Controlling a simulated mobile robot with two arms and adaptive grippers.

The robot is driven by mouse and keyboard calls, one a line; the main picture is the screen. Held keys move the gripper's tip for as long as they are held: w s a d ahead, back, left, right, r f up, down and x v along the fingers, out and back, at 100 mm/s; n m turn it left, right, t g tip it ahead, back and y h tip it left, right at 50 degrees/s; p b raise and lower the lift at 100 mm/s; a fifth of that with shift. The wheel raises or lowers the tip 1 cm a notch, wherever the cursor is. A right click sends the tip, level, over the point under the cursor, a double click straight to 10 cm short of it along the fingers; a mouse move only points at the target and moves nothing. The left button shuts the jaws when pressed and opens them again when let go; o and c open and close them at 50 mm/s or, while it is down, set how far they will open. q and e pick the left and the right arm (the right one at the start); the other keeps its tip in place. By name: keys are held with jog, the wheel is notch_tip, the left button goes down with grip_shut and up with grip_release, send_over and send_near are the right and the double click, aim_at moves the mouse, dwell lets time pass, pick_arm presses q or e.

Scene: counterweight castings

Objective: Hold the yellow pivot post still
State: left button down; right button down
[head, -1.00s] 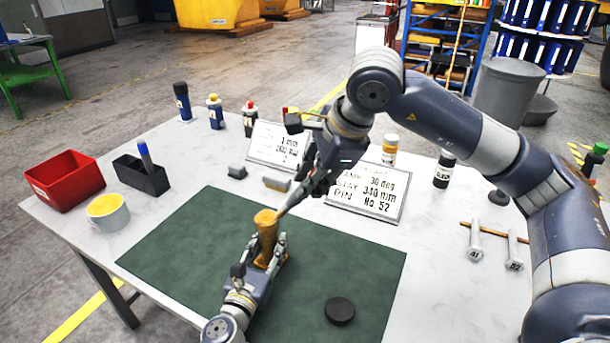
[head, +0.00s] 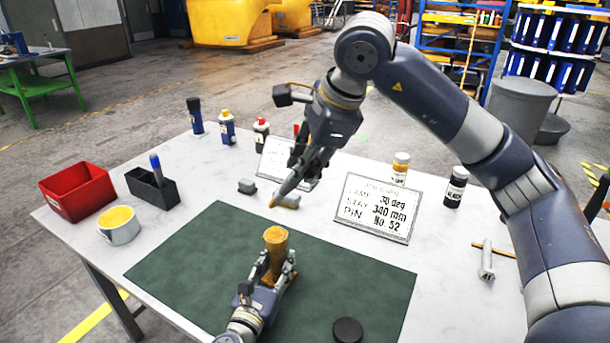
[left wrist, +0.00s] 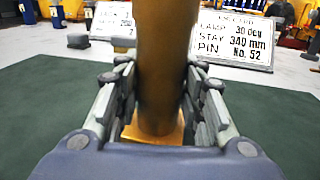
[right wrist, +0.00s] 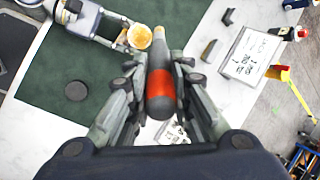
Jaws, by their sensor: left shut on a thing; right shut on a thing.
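The yellow pivot post (head: 275,243) stands about upright on the green mat (head: 207,252). My left gripper (head: 276,275) is shut on it low down. The left wrist view shows the post (left wrist: 165,60) between both fingers, with its wider yellow base (left wrist: 150,134) below. My right gripper (head: 304,168) is shut on a dark pointed marker-like tool (head: 287,185) with a red band and pale tip. The tool also shows in the right wrist view (right wrist: 160,85). Its tip is in the air, apart from the post's top.
A black disc (head: 347,330) lies on the mat's near side. Behind the mat stand sign boards (head: 376,212) and small bottles (head: 227,127). A mug (head: 119,228), a dark holder (head: 152,190) and a red bin (head: 77,192) stand at left.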

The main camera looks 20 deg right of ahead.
pick_arm(q)
jog(key=shift+r, duration=0.1)
pick_arm(e)
jog(key=shift+r, duration=0.95)
pick_arm(q)
jog(key=c, duration=1)
grip_release()
jog(key=shift+o, duration=0.2)
jog(key=shift+s+a, duration=0.35)
jog(key=v, duration=1.1)
jog(key=shift+s, duration=0.1)
